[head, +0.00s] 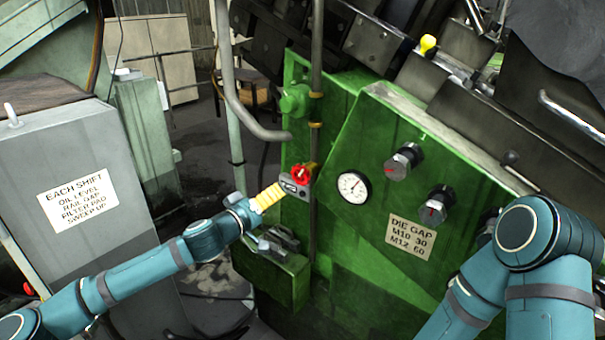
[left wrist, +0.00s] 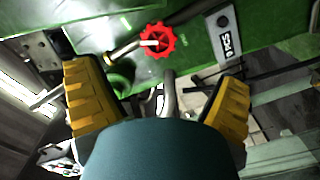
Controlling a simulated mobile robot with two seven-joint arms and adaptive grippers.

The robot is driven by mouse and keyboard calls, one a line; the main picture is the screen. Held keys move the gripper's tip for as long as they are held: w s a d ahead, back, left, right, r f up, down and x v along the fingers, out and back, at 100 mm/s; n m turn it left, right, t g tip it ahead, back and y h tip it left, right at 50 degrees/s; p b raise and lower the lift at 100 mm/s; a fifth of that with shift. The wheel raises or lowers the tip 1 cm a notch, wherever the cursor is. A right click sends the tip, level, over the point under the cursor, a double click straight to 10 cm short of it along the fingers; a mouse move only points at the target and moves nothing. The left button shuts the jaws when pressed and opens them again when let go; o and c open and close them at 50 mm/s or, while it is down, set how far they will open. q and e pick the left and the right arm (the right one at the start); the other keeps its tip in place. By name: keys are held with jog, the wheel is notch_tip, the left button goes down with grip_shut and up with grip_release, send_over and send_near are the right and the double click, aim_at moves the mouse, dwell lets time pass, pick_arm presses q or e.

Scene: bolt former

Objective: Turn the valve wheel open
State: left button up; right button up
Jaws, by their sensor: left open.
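The valve wheel (head: 301,174) is small, red and toothed, on a brass fitting on a pipe at the left edge of the green machine. In the left wrist view the red wheel (left wrist: 158,41) shows whole, above the space between the fingers. My left gripper (head: 270,197) has yellow finger pads and is just left of and below the wheel in the head view. In the left wrist view my left gripper (left wrist: 160,100) is open, with its two yellow fingers wide apart and nothing between them. My right arm is at the lower right; its gripper is out of view.
The green machine (head: 345,250) carries a round gauge (head: 353,187), dark knobs (head: 404,161) and a die gap label (head: 410,236) right of the wheel. A vertical pipe (head: 317,90) runs above the wheel. A grey cabinet (head: 85,190) stands at the left, with dark floor between.

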aim_at(299, 176)
pick_arm(q)
jog(key=x, duration=0.9)
jog(key=a+r+x, duration=0.1)
jog(key=x, duration=0.3)
jog(key=shift+w+d+p, duration=0.2)
jog(key=shift+w+p, duration=0.1)
jog(key=shift+w, duration=0.3)
jog(key=c, duration=1.2)
